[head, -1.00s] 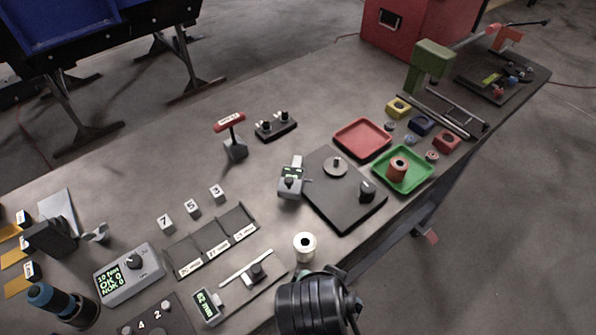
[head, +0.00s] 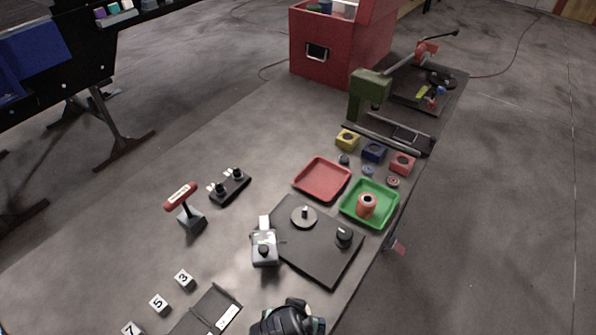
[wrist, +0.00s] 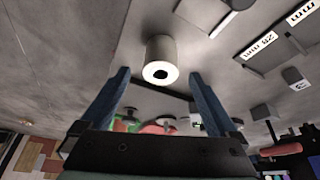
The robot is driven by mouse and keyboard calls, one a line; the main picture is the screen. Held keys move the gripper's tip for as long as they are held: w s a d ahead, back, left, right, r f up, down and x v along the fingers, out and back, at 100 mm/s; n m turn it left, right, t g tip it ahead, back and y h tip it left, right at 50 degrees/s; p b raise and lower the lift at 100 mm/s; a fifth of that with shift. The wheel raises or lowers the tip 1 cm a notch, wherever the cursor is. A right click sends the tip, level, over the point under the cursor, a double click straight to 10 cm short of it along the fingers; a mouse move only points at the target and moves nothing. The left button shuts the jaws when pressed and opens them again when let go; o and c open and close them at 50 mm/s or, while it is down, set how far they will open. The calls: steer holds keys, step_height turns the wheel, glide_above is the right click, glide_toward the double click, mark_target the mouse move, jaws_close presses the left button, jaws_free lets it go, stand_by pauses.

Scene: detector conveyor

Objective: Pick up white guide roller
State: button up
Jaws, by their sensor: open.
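The white guide roller (wrist: 160,58) shows in the wrist view as a short pale cylinder with a dark hole in its end face. It stands on the grey bench, apart from other things. My gripper (wrist: 158,76) is open, with its two blue fingers spread to either side below the roller in the picture. The roller appears centred between the finger tips, and nothing is held. I cannot tell whether the tips touch it. In the head view my dark wrist (head: 288,320) shows at the bottom edge, and the roller does not show there.
A black plate (head: 312,255) with a disc and knob lies on the bench, beside a grey gauge device (head: 264,246). A red tray (head: 322,180) and a green tray (head: 384,221) with an orange roller (head: 366,206) are farther back. Numbered cubes (head: 160,303) stand at left.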

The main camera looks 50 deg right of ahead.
steer(key=shift+p+x, duration=0.6)
steer(key=shift+x, duration=2.05)
steer(key=shift+c, duration=0.3)
steer(key=shift+w, duration=0.1)
jaws_close()
